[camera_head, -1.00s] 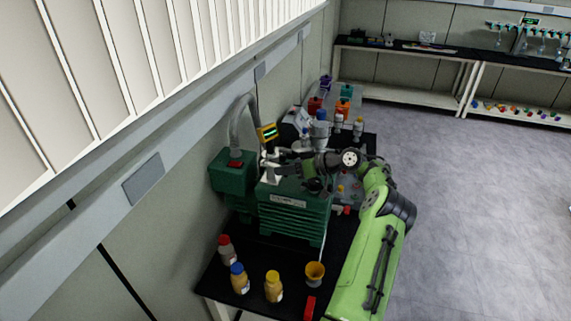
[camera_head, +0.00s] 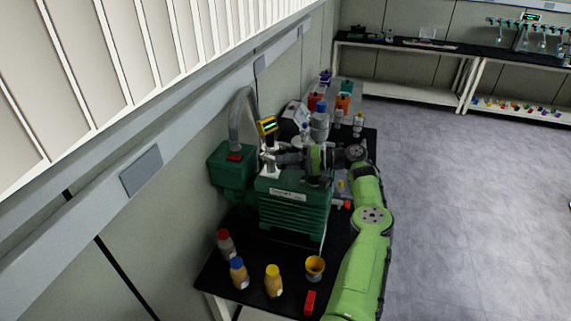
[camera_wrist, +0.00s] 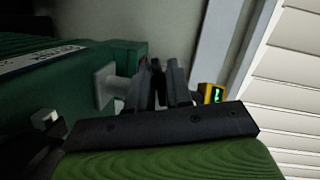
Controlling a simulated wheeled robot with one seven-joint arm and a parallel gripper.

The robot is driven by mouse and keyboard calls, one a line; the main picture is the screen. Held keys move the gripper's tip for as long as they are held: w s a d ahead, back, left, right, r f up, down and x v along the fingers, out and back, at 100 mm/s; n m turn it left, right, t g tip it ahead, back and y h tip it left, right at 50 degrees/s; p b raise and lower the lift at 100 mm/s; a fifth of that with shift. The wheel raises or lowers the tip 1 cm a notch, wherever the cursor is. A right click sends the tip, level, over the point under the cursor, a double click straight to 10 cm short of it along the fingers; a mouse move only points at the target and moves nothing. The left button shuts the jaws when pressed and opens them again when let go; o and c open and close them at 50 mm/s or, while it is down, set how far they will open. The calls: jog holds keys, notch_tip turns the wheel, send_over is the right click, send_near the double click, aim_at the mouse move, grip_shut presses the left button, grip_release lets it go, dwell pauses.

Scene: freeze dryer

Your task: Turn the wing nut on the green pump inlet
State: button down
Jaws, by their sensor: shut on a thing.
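The green pump (camera_head: 294,215) stands on the black bench, and its ribbed body also shows at the left of the wrist view (camera_wrist: 60,85). A pale inlet fitting (camera_head: 268,170) rises from its top; a pale flange shows beside the fingers in the wrist view (camera_wrist: 106,86). My gripper (camera_head: 274,159) reaches in from the right at the inlet. In the wrist view its dark fingers (camera_wrist: 162,80) are close together at the fitting, shut on the wing nut. The nut itself is mostly hidden by the fingers.
A yellow gauge (camera_head: 267,125) stands just behind the inlet, near a grey hose (camera_head: 236,115) along the wall. More bottles (camera_head: 320,120) stand behind my arm. The floor at right is clear.

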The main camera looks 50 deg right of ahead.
jog(key=shift+m+y+b, duration=0.3)
jog(key=shift+m, duration=0.4)
jog(key=c, duration=1)
grip_release()
jog(key=shift+c, duration=0.2)
